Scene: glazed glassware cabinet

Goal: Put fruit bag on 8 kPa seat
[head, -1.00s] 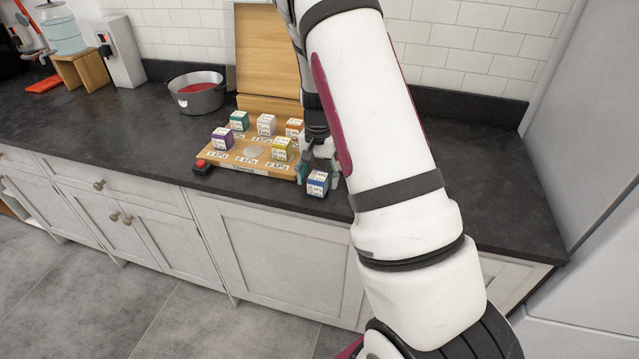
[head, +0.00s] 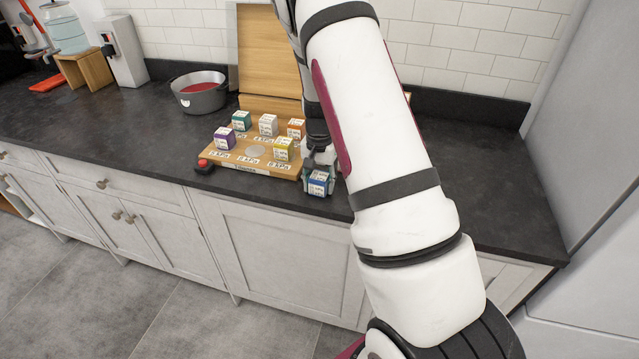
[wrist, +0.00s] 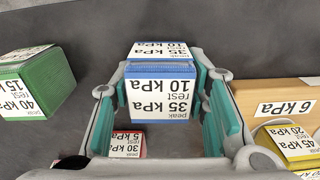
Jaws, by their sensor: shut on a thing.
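No block in view is named as a fruit bag; the blocks carry peak and rest pressures. My gripper (head: 319,170) is shut on a blue-and-white block (wrist: 160,97) marked peak 35 kPa, rest 10 kPa. The teal pads are on its two sides. The same blue block shows in the head view (head: 318,183), at the counter's front, just right of the wooden board (head: 225,160).
Purple (head: 225,138), teal (head: 241,120), pale (head: 268,125), orange (head: 296,128) and yellow (head: 283,148) blocks stand on the board. A red button (head: 203,163) and a pot (head: 199,95) are nearby.

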